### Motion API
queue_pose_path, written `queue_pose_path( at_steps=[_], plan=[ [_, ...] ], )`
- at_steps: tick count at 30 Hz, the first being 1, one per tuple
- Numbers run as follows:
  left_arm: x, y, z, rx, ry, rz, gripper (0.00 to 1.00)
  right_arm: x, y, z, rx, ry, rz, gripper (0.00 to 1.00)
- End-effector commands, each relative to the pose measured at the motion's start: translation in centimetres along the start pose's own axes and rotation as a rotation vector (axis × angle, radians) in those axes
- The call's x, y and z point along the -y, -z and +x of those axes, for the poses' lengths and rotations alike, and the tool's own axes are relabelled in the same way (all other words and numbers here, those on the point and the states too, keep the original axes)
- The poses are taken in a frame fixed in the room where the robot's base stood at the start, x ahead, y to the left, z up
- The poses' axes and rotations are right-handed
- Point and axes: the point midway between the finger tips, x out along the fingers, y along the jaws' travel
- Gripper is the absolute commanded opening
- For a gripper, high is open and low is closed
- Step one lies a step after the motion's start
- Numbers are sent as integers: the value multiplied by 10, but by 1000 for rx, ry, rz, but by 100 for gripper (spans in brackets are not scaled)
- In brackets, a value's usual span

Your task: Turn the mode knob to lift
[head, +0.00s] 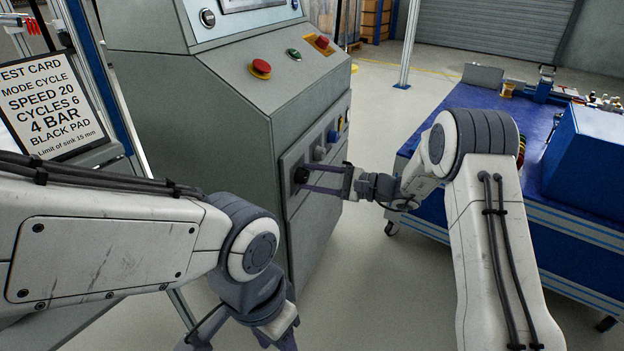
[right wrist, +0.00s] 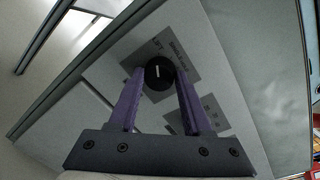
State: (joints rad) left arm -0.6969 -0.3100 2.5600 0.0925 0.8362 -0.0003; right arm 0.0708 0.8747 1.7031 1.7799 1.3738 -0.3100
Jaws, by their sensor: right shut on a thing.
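The black mode knob (head: 301,175) sits on the lower side panel of the grey control cabinet. My right gripper (head: 306,177) reaches it from the right and is shut on it. In the right wrist view the knob (right wrist: 158,74) is round with a short white mark, and the two purple fingers (right wrist: 159,82) are on either side of it. My left gripper (head: 283,338) is at the bottom edge, partly cut off, away from the cabinet.
More controls (head: 320,153) sit farther along the same panel. Red buttons (head: 261,68) and a green one (head: 294,54) are on the cabinet's sloped top. A test card (head: 50,108) stands at left. A blue workbench (head: 545,205) stands at right, close to my right arm.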

Motion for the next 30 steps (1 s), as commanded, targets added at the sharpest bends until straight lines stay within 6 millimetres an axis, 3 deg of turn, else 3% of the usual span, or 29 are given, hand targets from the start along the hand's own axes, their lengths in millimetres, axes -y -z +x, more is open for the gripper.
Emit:
queue_pose_path(
  at_steps=[9,10,12,23,30],
  plan=[
    [0,0,0,0,0,0,50,1,2,-2,-8,4,-4,0],
    [0,0,0,0,0,0,50,2,2,-2,-8,4,-4,53],
    [0,0,0,0,0,0,50,1,2,-2,-7,3,-4,79],
    [0,0,-1,0,0,0,50,1,0,-2,-3,1,-2,79],
    [-1,1,-13,0,0,0,50,3,0,-39,-7,3,0,79]
  ],
)
